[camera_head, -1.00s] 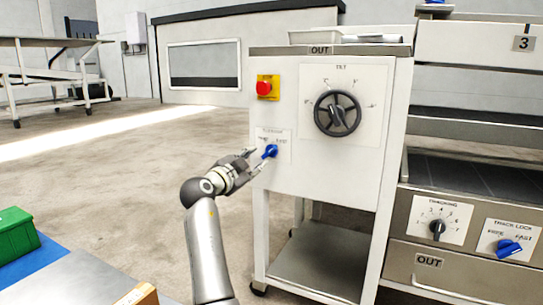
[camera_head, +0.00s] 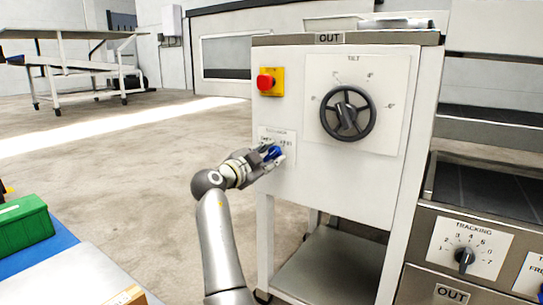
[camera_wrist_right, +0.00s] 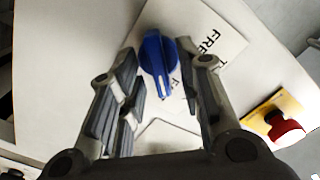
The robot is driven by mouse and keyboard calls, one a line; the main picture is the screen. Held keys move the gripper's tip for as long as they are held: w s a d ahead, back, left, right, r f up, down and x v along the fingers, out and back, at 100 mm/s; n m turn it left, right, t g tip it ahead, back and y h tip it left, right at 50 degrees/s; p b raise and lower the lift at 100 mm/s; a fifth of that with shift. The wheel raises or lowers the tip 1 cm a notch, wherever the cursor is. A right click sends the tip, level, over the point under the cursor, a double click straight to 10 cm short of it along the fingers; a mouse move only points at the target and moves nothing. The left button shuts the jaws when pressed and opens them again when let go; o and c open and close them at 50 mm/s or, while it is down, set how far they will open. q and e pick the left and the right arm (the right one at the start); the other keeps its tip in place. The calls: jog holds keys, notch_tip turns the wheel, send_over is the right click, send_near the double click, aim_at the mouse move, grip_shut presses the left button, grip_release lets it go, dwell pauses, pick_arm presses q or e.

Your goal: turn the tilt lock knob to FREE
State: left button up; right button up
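The blue tilt lock knob (camera_head: 272,153) sits on a small label plate (camera_head: 291,138) at the lower left of the white panel. In the right wrist view the knob (camera_wrist_right: 158,62) shows between and just beyond my fingertips, with its white line toward the lower end. My left gripper is not in view.
A red button on a yellow base (camera_head: 268,82) is above the knob; it also shows in the wrist view (camera_wrist_right: 284,128). A black TILT handwheel (camera_head: 347,114) is to the right. A TRACKING dial (camera_head: 465,259) is at lower right. A green box (camera_head: 24,224) is at left.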

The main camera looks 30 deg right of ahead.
grip_shut()
